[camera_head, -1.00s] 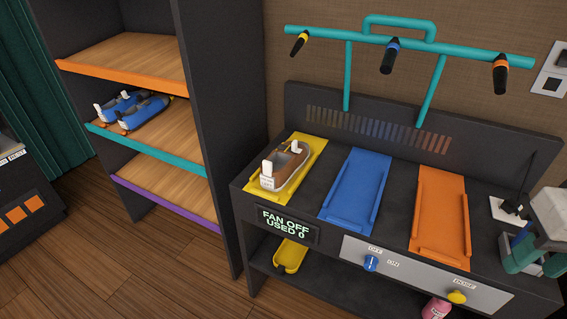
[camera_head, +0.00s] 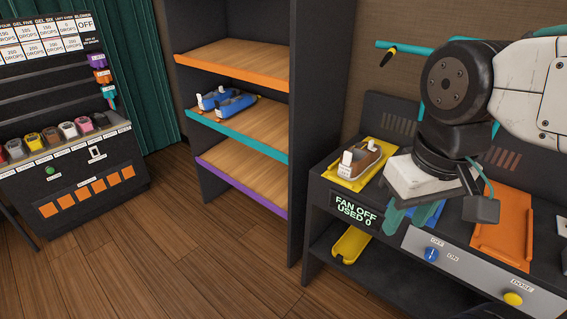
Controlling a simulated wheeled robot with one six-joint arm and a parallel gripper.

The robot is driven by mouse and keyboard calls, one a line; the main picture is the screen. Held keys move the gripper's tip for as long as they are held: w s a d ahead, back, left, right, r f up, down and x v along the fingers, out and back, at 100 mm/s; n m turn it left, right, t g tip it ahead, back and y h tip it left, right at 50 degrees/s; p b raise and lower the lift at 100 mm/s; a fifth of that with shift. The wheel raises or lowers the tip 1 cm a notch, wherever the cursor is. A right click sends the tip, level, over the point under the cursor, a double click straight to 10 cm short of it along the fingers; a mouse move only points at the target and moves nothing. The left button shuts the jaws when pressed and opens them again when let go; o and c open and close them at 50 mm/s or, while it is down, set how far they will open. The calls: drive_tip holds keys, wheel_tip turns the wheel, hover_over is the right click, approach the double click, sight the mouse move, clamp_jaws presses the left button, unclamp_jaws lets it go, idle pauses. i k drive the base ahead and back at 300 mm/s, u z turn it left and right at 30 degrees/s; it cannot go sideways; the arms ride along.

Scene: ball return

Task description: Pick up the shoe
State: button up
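A brown shoe (camera_head: 366,160) with white tabs sits on the yellow tray (camera_head: 345,183) at the left end of the dark bench. A pair of blue shoes (camera_head: 228,103) stands on the teal-edged shelf. My gripper (camera_head: 413,217) points down over the blue tray (camera_head: 428,216), to the right of the brown shoe and apart from it. Its teal fingers look spread with nothing between them. My arm and the gripper's white body hide most of the blue tray.
The bench's front panel has a blue knob (camera_head: 432,254) and a yellow knob (camera_head: 513,298). A display (camera_head: 352,209) reads "FAN OFF USED 0". An orange tray (camera_head: 503,232) lies at right. A teal rail (camera_head: 393,46) with hanging nozzles is above. Wooden floor (camera_head: 200,260) is clear at left.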

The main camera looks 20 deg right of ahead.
sight(363, 151)
drive_tip(key=u, duration=0.95)
drive_tip(key=i, duration=3.5)
drive_tip(key=z, duration=5.05)
